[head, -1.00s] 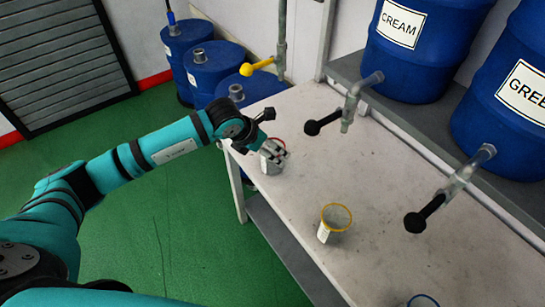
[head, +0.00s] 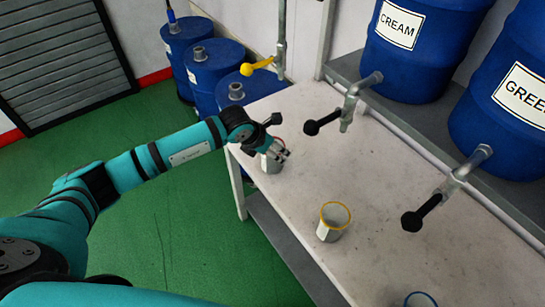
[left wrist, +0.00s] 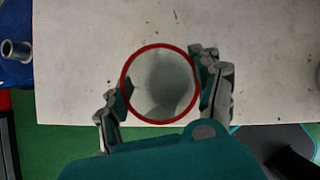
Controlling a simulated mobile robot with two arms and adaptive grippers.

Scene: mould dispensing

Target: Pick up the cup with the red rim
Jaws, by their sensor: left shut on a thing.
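The cup with the red rim (left wrist: 160,47) shows from above in the left wrist view, its inside grey and empty-looking. In the head view the same cup (head: 270,163) is at the far left end of the table, mostly hidden behind the gripper. My left gripper (head: 278,152) has its fingers around the cup's sides; in the left wrist view the gripper (left wrist: 160,97) has one finger on each side of it, shut on it. I cannot tell whether the cup's base touches the table. My right gripper is not in view.
A cup with a yellow rim (head: 334,214) stands mid-table (head: 390,190). A blue-rimmed cup (head: 421,299) is at the bottom edge. Taps with black handles (head: 322,123) (head: 425,213) overhang the table from blue barrels (head: 410,60). More blue drums (head: 215,68) stand behind the left end.

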